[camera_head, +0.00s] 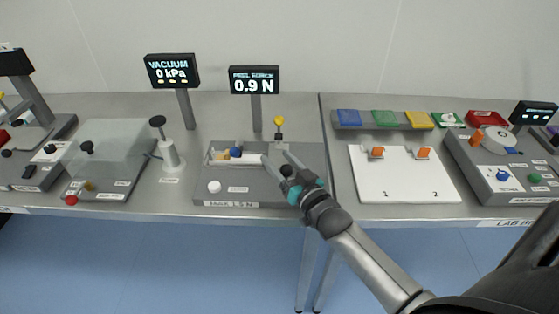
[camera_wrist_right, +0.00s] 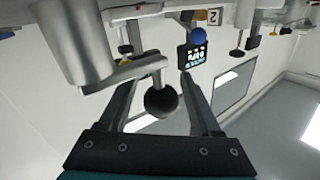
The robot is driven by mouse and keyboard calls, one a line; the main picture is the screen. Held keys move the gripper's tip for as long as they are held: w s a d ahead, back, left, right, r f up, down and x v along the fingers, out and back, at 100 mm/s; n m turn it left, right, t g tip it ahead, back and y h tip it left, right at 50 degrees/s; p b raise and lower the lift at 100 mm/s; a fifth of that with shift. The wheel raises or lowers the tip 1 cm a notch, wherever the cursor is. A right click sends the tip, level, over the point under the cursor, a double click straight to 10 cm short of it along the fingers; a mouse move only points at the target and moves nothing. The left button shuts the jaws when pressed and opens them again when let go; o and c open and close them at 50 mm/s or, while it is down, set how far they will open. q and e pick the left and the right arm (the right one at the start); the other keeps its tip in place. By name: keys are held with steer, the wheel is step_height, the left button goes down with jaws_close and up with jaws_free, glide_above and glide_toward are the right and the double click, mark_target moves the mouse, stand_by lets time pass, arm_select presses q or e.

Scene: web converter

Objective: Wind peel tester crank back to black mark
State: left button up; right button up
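The peel tester (camera_head: 240,190) is a grey base at the centre of the bench. Its display (camera_head: 254,80) reads 0.9 N. The crank's black ball knob (camera_head: 287,170) shows at my right gripper (camera_head: 275,154). In the right wrist view, the black knob (camera_wrist_right: 161,99) hangs from a metal crank arm (camera_wrist_right: 125,76) beside a grey cylinder (camera_wrist_right: 78,42). My right gripper's fingers (camera_wrist_right: 160,90) stand apart on either side of the knob, with gaps visible on both sides. I cannot make out the black mark. My left gripper is not in view.
On the tester are a blue knob (camera_head: 236,152), a yellow knob (camera_head: 279,120) and a white knob (camera_head: 214,186). A vacuum station (camera_head: 110,160) stands to the left. A white board (camera_head: 405,180) with two orange-topped pieces lies to the right.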

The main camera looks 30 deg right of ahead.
steer(key=shift+s, duration=0.15)
steer(key=s, duration=1.5)
steer(key=shift+d+p, duration=0.15)
steer(key=shift+p, duration=0.2)
